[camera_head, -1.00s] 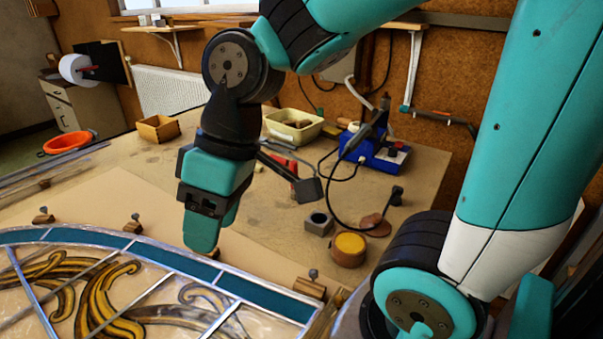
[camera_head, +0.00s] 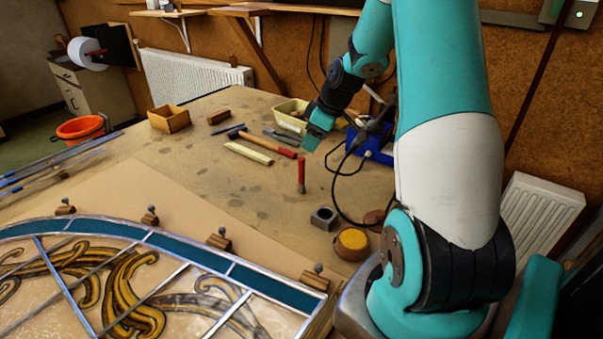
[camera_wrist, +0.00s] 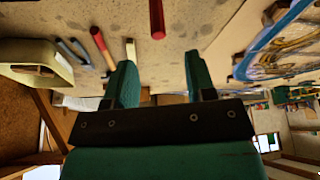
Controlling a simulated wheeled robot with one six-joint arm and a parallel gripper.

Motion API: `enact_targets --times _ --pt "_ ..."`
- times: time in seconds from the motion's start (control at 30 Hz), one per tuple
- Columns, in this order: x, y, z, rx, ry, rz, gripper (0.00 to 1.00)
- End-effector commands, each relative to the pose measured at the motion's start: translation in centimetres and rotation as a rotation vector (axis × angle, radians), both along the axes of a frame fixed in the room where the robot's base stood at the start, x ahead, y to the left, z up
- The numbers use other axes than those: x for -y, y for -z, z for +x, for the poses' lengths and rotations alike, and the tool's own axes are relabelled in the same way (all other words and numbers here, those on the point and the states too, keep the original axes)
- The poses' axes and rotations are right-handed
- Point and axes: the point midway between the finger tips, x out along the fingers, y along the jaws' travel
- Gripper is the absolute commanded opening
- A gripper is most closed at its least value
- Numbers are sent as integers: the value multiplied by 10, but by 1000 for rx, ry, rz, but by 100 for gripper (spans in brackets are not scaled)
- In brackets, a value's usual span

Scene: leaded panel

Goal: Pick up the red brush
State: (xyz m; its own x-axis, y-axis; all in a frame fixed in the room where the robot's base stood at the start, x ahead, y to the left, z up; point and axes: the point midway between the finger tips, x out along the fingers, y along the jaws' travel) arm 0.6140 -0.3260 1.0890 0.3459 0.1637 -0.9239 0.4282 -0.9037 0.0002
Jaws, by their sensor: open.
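My gripper (camera_head: 317,130) is over the back of the bench, beyond the brush in the head view. In the wrist view my gripper (camera_wrist: 160,78) has its two teal fingers well apart with nothing between them. The brush lies ahead of the fingertips, roughly in line with the gap, and apart from them.
A hammer (camera_head: 269,143) with a red handle and a pale bar (camera_head: 248,153) lie behind and left of the brush. A cream tub (camera_head: 290,113) and a blue soldering unit (camera_head: 375,148) stand near my gripper. A grey block (camera_head: 323,218) and yellow-topped tin (camera_head: 352,241) stand in front.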

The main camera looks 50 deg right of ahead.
Motion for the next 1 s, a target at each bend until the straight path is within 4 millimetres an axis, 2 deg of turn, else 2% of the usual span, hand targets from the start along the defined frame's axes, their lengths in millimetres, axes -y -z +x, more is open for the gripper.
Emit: enact_targets --times 0.2,0.47,0.8,1.0 --pt "-8 36 14 -4 -2 3 50" --pt "-10 53 21 -2 -1 1 50" --pt "-15 91 37 -2 0 2 50" --pt "-15 95 38 0 1 0 50"
